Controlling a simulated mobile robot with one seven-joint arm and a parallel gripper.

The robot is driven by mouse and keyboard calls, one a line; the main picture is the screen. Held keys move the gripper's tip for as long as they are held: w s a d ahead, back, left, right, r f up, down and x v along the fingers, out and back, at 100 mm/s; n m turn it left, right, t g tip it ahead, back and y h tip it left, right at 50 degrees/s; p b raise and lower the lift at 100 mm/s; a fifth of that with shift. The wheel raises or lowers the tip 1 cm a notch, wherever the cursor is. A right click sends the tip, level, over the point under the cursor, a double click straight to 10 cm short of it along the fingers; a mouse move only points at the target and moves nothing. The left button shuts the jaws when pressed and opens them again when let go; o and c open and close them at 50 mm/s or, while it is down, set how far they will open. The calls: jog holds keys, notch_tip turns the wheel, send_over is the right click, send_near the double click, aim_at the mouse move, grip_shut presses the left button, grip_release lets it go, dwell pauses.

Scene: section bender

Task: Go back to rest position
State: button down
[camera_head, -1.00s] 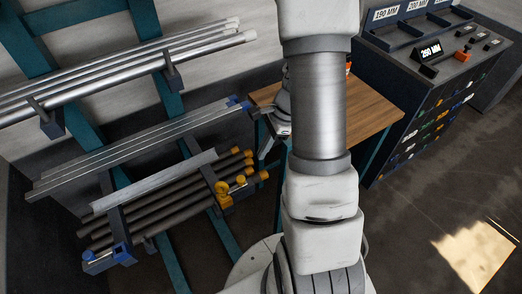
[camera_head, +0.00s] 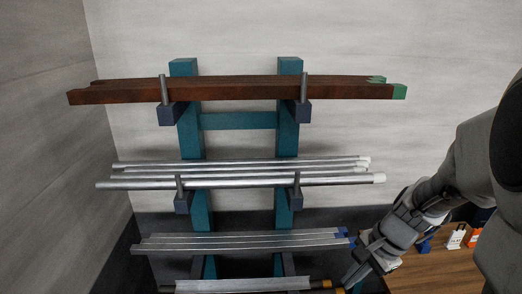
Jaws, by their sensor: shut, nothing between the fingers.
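My gripper (camera_head: 352,277) is low in the head view, right of centre, at the end of my grey and white arm that comes in from the right edge. It is shut and empty. Its tip lies in the picture near the right ends of the lower bars of the rack, in front of the wooden table. I cannot tell whether it touches a bar.
A teal rack (camera_head: 238,121) stands at the wall with brown beams (camera_head: 230,91), metal pipes (camera_head: 240,182) and grey bars (camera_head: 240,241). A wooden table (camera_head: 440,273) at lower right holds small white and orange items (camera_head: 456,237). The left wall is bare.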

jog(key=s+a+r+n+t+h, duration=0.1)
jog(key=s+a+r+n+t, duration=0.1)
jog(key=s+r+n, duration=0.3)
jog(key=s+a+r+n+t+h, duration=0.2)
jog(key=s+a+r+n, duration=0.1)
jog(key=s+r+n, duration=0.3)
jog(key=shift+s+a+r+n, duration=0.2)
jog(key=shift+a+r+n, duration=0.15)
jog(key=shift+r+n, duration=1.15)
jog(key=shift+r+m, duration=0.4)
